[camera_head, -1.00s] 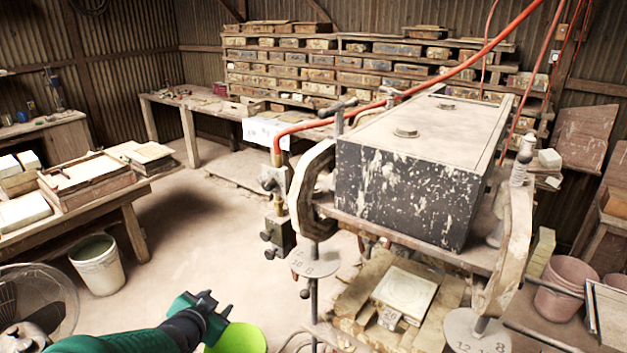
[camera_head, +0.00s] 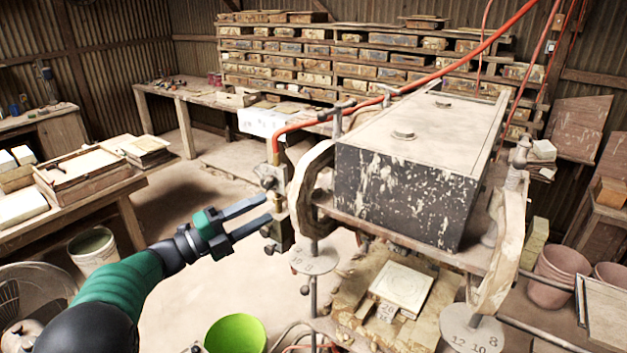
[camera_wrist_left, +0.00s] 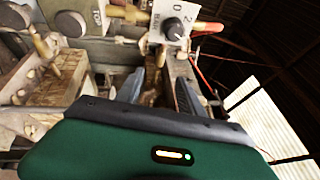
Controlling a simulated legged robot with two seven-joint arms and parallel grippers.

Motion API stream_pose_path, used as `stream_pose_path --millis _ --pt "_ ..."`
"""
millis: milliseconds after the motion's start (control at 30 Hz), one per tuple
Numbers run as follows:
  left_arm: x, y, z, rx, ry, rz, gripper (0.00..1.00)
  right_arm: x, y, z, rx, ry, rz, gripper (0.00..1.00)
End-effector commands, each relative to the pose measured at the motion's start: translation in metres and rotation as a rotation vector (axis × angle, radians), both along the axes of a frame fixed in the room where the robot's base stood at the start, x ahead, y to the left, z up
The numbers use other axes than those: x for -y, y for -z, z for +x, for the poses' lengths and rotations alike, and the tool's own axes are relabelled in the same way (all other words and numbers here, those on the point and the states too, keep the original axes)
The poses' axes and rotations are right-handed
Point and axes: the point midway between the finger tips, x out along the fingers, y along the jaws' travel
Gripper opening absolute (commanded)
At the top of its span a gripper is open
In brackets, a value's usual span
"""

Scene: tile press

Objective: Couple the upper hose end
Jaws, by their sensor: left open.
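The orange-red hose (camera_head: 400,92) runs down from the upper right, across the black press box, and bends down at the upper fitting (camera_head: 276,150) on the press's left side. Below it are small valve knobs and a metal valve block (camera_head: 280,232). My left gripper (camera_head: 269,211) is open, its two fingers pointing right at the valve column, close to the block. I cannot tell whether they touch it. In the left wrist view, the open fingers (camera_wrist_left: 160,92) face a pale machine body with brass fittings (camera_wrist_left: 130,13) and a dial (camera_wrist_left: 172,28). My right gripper is out of view.
The black press box (camera_head: 400,190) sits in a worn frame. A lime green bucket (camera_head: 236,333) stands on the floor below my left arm. A fan (camera_head: 25,295), a pale bucket (camera_head: 92,248) and a wooden bench (camera_head: 85,200) are at left. Open floor lies behind.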

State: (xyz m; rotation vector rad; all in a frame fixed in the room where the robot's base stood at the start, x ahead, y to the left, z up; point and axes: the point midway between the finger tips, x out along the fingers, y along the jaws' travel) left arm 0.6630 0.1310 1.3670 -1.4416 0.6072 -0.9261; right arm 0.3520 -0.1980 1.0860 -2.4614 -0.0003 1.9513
Motion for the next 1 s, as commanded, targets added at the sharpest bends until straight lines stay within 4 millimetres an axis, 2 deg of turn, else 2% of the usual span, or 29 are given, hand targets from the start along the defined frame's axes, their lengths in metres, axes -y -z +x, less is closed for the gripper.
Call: stream_pose_path --millis 100,400,500,700,933,1000 --pt "0.026 -0.011 0.016 -0.001 0.003 -0.001 0.45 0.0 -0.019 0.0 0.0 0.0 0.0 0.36" --pt "0.09 -0.026 0.058 -0.002 0.002 -0.002 0.45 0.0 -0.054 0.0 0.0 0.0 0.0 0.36" --pt "0.106 -0.028 0.069 -0.003 0.0 -0.002 0.45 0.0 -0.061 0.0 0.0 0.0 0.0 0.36" --pt "0.12 -0.028 0.079 -0.002 -0.002 -0.003 0.45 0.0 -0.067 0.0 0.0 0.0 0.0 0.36" --pt "0.121 -0.027 0.08 -0.002 -0.003 -0.003 0.45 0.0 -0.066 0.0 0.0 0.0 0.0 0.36" --pt "0.121 -0.027 0.08 -0.002 -0.003 -0.003 0.37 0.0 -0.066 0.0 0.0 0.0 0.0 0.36"
